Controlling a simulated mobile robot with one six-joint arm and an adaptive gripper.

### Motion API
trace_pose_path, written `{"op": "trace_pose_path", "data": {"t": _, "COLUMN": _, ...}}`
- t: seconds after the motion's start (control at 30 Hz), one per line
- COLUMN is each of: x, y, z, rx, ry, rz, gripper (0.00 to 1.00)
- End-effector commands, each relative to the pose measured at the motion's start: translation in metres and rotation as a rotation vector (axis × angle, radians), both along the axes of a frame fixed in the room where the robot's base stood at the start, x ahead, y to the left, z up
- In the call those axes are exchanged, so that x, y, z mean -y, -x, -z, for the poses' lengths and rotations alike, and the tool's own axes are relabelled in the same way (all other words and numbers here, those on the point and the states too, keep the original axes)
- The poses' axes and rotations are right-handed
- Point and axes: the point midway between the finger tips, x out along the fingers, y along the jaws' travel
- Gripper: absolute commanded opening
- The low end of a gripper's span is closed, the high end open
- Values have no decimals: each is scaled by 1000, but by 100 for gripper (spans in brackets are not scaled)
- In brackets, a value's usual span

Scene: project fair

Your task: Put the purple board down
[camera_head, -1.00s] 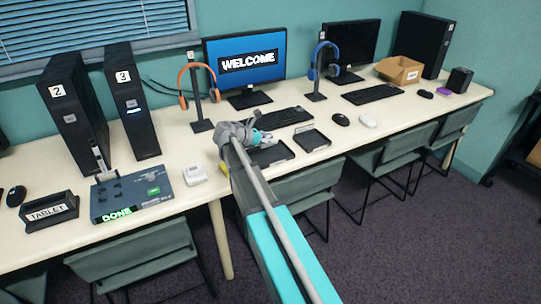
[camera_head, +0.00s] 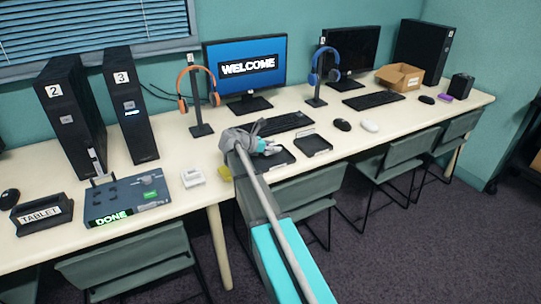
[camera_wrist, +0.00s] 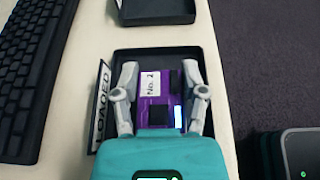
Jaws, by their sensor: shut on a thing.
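The purple board (camera_wrist: 155,102), with a white "No. 2" label and dark parts on it, is between the fingers of my gripper (camera_wrist: 159,74) in the wrist view. My gripper is shut on it, over a black tray (camera_wrist: 150,57) with a "LOADED" sign (camera_wrist: 102,100) on its left side. I cannot tell whether the board touches the tray floor. In the head view my gripper (camera_head: 262,143) is over the left of two black trays (camera_head: 276,160), and the board is hidden.
A second black tray (camera_head: 313,145) stands to the right. A keyboard (camera_head: 282,123) lies behind the trays. A yellow item (camera_head: 225,172) and a white device (camera_head: 192,177) lie left of my gripper. A console (camera_head: 127,201) showing "DONE" stands farther left. The desk's front edge is close.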

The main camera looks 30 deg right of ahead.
Motion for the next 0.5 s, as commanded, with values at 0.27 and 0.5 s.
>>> {"op": "trace_pose_path", "data": {"t": 0.27, "x": 6, "y": -5, "z": 21, "rx": 0, "ry": 0, "rz": 0, "gripper": 4}}
{"op": "trace_pose_path", "data": {"t": 0.5, "x": 6, "y": -5, "z": 38, "rx": 0, "ry": 0, "rz": 0, "gripper": 4}}
